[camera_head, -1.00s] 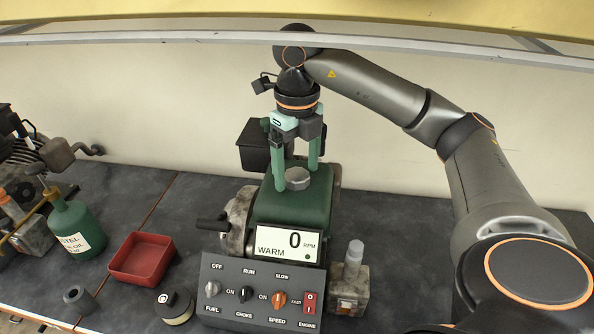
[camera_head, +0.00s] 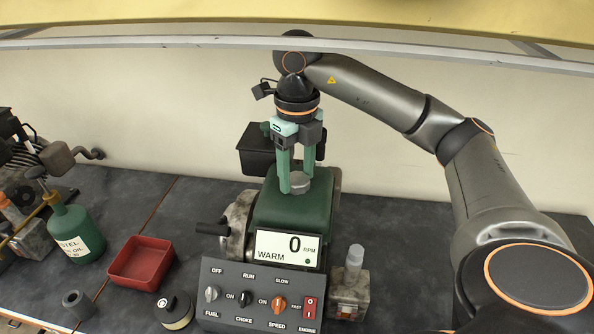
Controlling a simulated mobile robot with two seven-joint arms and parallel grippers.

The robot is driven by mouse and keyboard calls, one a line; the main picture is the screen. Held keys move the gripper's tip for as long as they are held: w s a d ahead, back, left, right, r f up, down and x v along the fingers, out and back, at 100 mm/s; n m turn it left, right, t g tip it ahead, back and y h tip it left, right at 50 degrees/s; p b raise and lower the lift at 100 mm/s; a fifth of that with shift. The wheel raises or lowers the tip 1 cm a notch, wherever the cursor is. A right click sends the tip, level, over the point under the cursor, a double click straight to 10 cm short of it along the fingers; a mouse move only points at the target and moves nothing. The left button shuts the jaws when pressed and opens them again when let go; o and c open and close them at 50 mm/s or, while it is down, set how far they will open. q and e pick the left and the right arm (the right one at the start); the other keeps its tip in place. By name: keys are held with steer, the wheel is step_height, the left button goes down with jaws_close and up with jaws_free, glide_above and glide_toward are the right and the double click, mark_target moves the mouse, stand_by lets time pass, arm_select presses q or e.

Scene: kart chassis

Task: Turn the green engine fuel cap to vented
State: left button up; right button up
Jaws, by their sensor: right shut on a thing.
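The green engine (camera_head: 290,213) stands at the middle of the bench behind a display that reads WARM and 0 RPM. Its grey fuel cap (camera_head: 299,183) sits on top of the green tank. My right gripper (camera_head: 298,187) points straight down over the tank, with its green fingers closed on the fuel cap from both sides. Any vent marking on the cap is too small to read. My left gripper is not in view.
A control panel (camera_head: 257,296) with several switches stands in front of the engine. A red tray (camera_head: 141,262), a green oil bottle (camera_head: 76,233), a dark ring (camera_head: 78,304) and a round black-topped container (camera_head: 175,309) are to the left. A small metal block (camera_head: 349,293) stands at the right.

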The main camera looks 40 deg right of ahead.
steer(key=shift+c, duration=0.7)
steer(key=shift+n, duration=1.2)
steer(key=n, duration=1)
steer(key=shift+n, duration=0.4)
steer(key=n, duration=0.4)
steer(key=shift+n, duration=0.3)
